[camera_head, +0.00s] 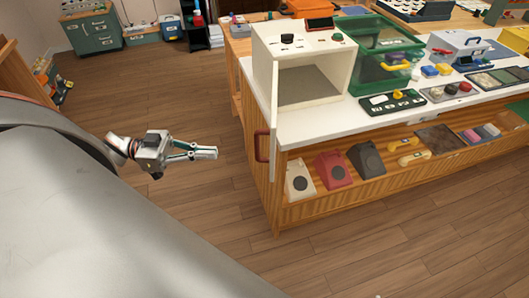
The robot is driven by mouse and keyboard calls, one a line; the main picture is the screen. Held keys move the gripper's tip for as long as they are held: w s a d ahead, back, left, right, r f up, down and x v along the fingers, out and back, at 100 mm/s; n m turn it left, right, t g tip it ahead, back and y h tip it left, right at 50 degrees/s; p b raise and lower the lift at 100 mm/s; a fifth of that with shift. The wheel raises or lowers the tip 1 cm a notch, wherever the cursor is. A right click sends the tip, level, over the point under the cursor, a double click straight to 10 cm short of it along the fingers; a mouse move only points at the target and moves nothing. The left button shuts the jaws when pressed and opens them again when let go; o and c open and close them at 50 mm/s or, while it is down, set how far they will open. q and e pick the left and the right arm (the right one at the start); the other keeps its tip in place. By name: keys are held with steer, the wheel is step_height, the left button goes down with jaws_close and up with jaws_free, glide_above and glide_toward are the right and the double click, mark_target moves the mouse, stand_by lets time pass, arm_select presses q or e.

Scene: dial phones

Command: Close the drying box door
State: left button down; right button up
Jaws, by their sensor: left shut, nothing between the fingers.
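The cream drying box (304,50) stands on the left end of the white worktop, its front opening showing a grey interior. Its door (273,110) is open, hinged at the box's left side and swung out toward me, so I see it nearly edge-on. A dark red handle (262,145) is on the door, past the left edge of the worktop. My left gripper (215,153) is shut and empty. In the picture it is left of the handle, with a gap between them, fingers pointing right. My right gripper is not in view.
The wooden bench has a white worktop (312,128) with a green case (385,60) and a button panel (392,102). Its lower shelf holds a white phone (299,180), a red phone (333,169) and a dark phone (366,158). The floor left of the bench is clear.

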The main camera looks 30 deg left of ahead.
mark_target(258, 154)
arm_select(q)
steer(key=shift+b+x, duration=1.75)
steer(key=shift+x, duration=4.75)
steer(key=shift+w+f, duration=0.1)
